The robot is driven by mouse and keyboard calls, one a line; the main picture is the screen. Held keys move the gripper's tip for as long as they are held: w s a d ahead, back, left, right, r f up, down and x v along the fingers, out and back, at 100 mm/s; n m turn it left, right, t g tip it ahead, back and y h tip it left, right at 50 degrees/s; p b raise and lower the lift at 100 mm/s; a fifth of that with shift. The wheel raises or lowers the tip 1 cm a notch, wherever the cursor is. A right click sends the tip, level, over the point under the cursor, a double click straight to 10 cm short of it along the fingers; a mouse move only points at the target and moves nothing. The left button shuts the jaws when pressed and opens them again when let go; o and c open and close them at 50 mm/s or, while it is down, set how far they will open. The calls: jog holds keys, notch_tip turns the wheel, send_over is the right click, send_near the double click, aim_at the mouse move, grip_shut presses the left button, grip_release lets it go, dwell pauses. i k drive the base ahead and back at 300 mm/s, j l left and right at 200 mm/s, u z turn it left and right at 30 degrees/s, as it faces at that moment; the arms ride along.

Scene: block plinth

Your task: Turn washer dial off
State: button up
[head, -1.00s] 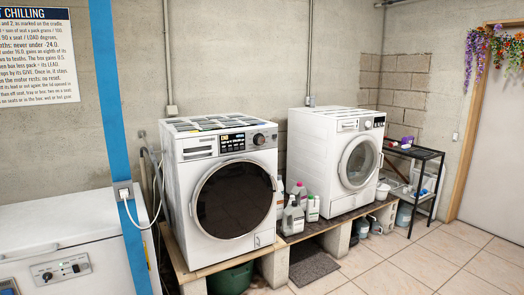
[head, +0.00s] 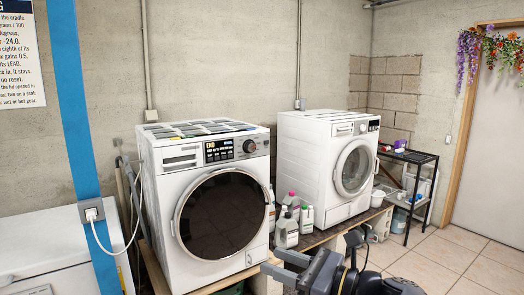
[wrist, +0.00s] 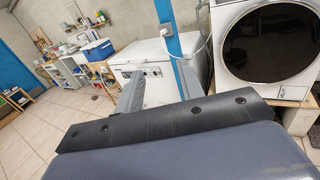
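The nearer white washer (head: 160,177) stands on the left of the plinth, its round dark door shut. Its dial (head: 249,146) is a dark round knob at the right of its top panel, beside a lit display (head: 219,150). The dial's exact setting is too small to read. A second white washer (head: 310,165) stands behind to the right, with a small control panel. My gripper (head: 272,260) is low in front of the nearer washer, below and apart from the dial. In the wrist view my gripper (wrist: 160,75) shows two spread fingers with nothing between them.
A white chest freezer (head: 45,250) is at the left, beside a blue post (head: 75,110) with a plugged-in cable. Detergent bottles (head: 287,230) stand between the washers. A black shelf (head: 420,185) is at the far right. Tiled floor (head: 445,262) is open at the right.

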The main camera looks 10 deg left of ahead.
aim_at(250, 146)
jog(key=i+j+z, duration=0.15)
jog(key=i+j, duration=0.15)
jog(key=i+j+z, duration=0.15)
jog(key=i+j, duration=0.25)
jog(key=i+j+z, duration=0.15)
jog(key=i+j, duration=0.25)
jog(key=i+j+z, duration=0.1)
jog(key=i+j, duration=0.2)
jog(key=j, duration=0.15)
jog(key=i+j+z, duration=0.15)
jog(key=i+j, duration=0.15)
jog(key=j, duration=0.15)
jog(key=i+j+z, duration=0.15)
jog(key=i+j, duration=0.15)
jog(key=j, duration=0.2)
